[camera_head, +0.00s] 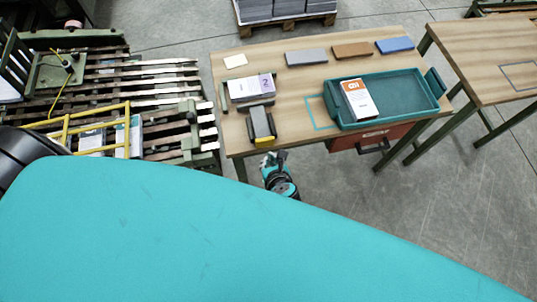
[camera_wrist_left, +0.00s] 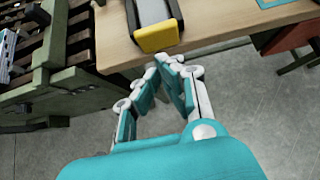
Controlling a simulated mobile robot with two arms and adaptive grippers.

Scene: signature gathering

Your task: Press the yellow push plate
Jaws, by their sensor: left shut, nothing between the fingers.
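The yellow push plate (camera_wrist_left: 157,37) sits at the front end of a grey device on the wooden table's near edge. In the head view the yellow plate (camera_head: 265,138) shows as a small strip at that edge. My left gripper (camera_head: 277,158) is just in front of the table edge, below the plate. In the left wrist view its fingers (camera_wrist_left: 167,62) are shut with nothing between them. The fingertips are close below the plate; I cannot tell whether they touch it. My right gripper is not in view.
A teal tray (camera_head: 401,113) holding an orange-and-white book (camera_head: 358,100) is on the table, right of the device. A stack of booklets (camera_head: 250,89) stands behind the device. A red drawer (camera_head: 395,131) hangs under the table. A slatted conveyor (camera_head: 160,86) lies to the left.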

